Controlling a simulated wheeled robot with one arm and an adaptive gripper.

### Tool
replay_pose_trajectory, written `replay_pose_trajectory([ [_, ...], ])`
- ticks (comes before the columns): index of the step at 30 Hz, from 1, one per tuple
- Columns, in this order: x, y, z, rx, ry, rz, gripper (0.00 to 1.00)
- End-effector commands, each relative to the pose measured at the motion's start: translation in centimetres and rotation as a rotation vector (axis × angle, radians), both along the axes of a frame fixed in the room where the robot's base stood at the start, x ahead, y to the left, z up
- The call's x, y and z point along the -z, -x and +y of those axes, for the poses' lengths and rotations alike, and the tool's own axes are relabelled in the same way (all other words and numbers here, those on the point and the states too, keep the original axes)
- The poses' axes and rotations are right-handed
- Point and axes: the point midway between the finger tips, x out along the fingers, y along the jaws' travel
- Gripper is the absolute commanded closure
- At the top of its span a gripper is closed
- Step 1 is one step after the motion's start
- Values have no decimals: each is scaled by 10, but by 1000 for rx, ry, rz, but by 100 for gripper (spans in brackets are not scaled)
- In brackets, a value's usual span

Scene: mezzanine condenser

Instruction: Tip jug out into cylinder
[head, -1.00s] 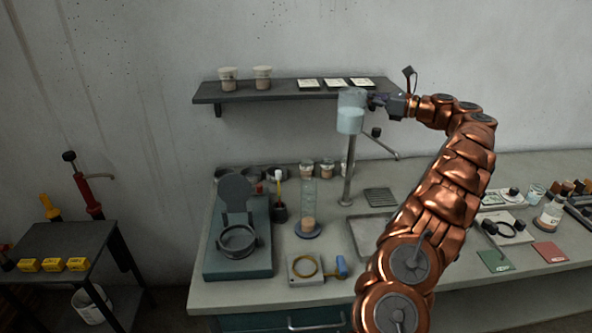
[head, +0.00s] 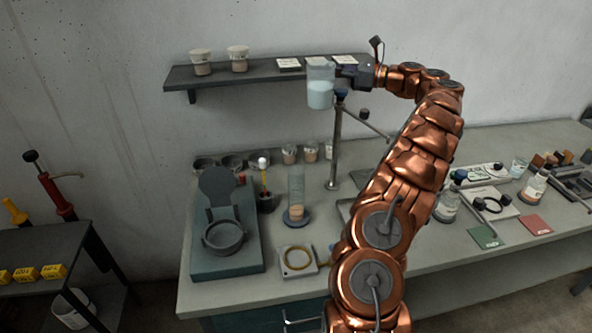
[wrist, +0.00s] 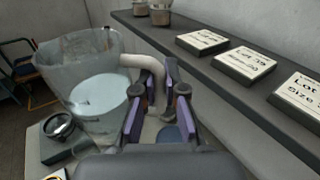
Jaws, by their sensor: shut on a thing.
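The jug (head: 320,86) is clear, with pale liquid in its lower part. It hangs in the air in front of the shelf, near upright. My gripper (head: 348,72) is shut on the jug's handle, at the jug's right. In the wrist view the jug (wrist: 82,85) is at the left, and my gripper (wrist: 155,98) has its purple-sided fingers on the pale curved handle. The cylinder (head: 296,187) is a tall clear tube on a round blue base, with a tan layer near its bottom. It stands on the bench below and a little left of the jug.
A dark shelf (head: 262,72) on the wall holds two cups and several label plates, close behind the jug. A metal post (head: 334,150) with a side arm stands right of the cylinder. A teal device (head: 222,240) with a raised round lid stands to its left.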

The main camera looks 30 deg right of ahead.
Motion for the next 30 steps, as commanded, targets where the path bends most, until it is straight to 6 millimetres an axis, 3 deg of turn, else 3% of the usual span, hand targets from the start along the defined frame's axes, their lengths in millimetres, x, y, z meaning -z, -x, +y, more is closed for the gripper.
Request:
replay_pose_trajectory([
  [8, -6, 5, 10, -2, 123, -53, 100],
  [18, 20, 11, 25, -3, 279, -116, 100],
  [30, 23, 20, 47, -2, 464, -190, 100],
])
